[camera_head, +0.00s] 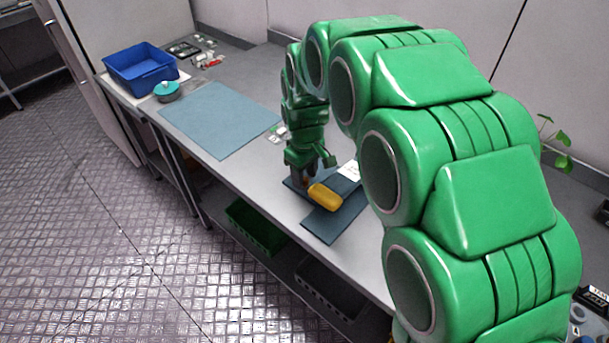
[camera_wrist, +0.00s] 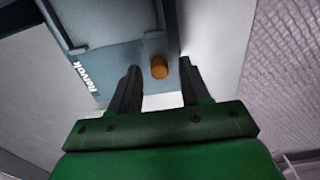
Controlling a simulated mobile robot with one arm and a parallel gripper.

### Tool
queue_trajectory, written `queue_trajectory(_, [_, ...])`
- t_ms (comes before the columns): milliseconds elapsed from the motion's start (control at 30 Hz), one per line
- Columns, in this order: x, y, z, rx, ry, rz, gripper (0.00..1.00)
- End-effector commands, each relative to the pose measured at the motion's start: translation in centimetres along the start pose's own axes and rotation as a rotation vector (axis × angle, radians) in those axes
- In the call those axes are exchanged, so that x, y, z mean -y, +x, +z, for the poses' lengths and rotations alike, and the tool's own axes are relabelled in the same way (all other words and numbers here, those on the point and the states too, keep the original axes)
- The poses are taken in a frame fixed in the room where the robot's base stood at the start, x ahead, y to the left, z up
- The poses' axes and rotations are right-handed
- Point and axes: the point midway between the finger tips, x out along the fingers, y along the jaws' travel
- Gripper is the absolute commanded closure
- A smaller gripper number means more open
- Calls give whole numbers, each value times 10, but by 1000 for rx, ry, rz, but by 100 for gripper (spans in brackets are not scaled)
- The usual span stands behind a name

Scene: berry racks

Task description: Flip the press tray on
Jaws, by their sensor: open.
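The press (camera_head: 336,217) is a flat dark blue-grey device on the bench in the head view. In the wrist view its blue-grey body (camera_wrist: 110,55) fills the upper middle and carries white lettering. A short orange-brown knob (camera_wrist: 159,68) stands out from its edge. My gripper (camera_wrist: 158,88) is open, with its two dark fingers on either side of the knob and an empty gap between them. I cannot tell whether a finger touches the press. In the head view my gripper (camera_head: 302,180) is low over the press's far end, partly hiding it.
A blue-grey mat (camera_head: 220,118) lies on the bench farther left. A blue bin (camera_head: 141,68) and a teal-lidded pot (camera_head: 167,91) stand at the far end. A white card (camera_head: 349,171) lies behind the press. Green (camera_head: 256,230) and dark crates sit on the lower shelf.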

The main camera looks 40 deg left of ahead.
Motion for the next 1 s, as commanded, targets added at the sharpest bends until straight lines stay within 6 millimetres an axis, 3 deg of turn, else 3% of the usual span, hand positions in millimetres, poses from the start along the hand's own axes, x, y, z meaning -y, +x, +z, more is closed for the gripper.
queue_trajectory(133, [0, 10, 0, 1, 0, 0, 54])
queue_trajectory(367, [0, 10, 0, 0, -1, 1, 54])
queue_trajectory(700, [0, 10, 0, -1, -1, 1, 100])
queue_trajectory(1000, [0, 10, 0, -1, -1, 1, 100])
